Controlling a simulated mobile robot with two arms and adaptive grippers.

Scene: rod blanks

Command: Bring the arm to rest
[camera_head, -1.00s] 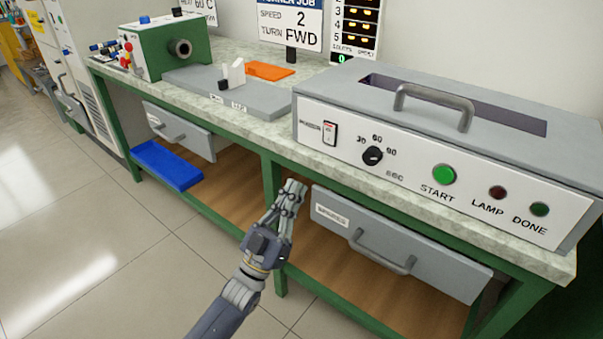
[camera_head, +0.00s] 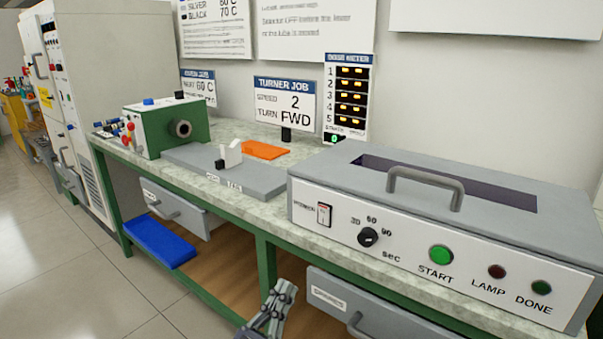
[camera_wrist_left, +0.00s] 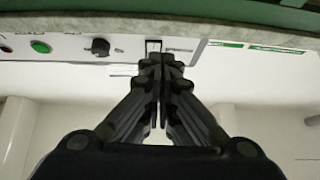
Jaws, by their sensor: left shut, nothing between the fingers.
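My left gripper (camera_head: 281,293) is at the bottom middle of the head view, in front of the bench and near the left end of the drawer under the grey machine. Its fingers are shut with nothing between them. In the left wrist view its two dark fingers (camera_wrist_left: 159,62) are together, pointing up the picture toward the bench edge. Most of my left arm is below the head view. My right gripper is not in view.
The bench (camera_head: 279,229) carries a grey machine (camera_head: 438,245) with a handle and START button, a green-and-white turner (camera_head: 168,128), a grey plate (camera_head: 262,180) and an orange piece (camera_head: 264,150). A blue tray (camera_head: 158,241) lies below. The floor at left is clear.

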